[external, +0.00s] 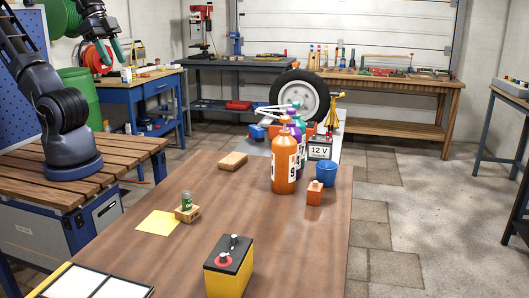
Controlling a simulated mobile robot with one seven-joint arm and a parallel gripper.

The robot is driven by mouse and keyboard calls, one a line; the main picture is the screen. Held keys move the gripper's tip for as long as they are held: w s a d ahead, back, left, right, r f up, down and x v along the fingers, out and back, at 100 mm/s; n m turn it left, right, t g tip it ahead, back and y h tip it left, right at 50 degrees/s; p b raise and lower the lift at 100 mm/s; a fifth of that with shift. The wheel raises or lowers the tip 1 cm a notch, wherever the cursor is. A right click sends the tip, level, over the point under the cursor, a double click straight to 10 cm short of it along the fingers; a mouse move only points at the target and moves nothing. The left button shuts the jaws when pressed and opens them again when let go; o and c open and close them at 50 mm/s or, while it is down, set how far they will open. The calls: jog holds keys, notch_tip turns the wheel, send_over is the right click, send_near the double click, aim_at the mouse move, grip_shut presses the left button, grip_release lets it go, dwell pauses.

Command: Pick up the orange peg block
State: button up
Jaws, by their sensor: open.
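The orange peg block (314,194) stands upright on the brown wooden table (270,235), right of the table's middle near its right edge. It is a small orange block with a paler piece on top. My gripper (117,50) is at the upper left, with green fingers that look apart and empty. It is raised high and far to the left of the block, touching nothing on the table.
Large numbered bottles, the orange one (284,166) in front, stand just left of the block. A blue cup (326,174) and a 12 V battery (320,148) are behind it. Table space in front of the block is clear.

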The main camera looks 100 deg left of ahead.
jog(key=o, duration=0.3)
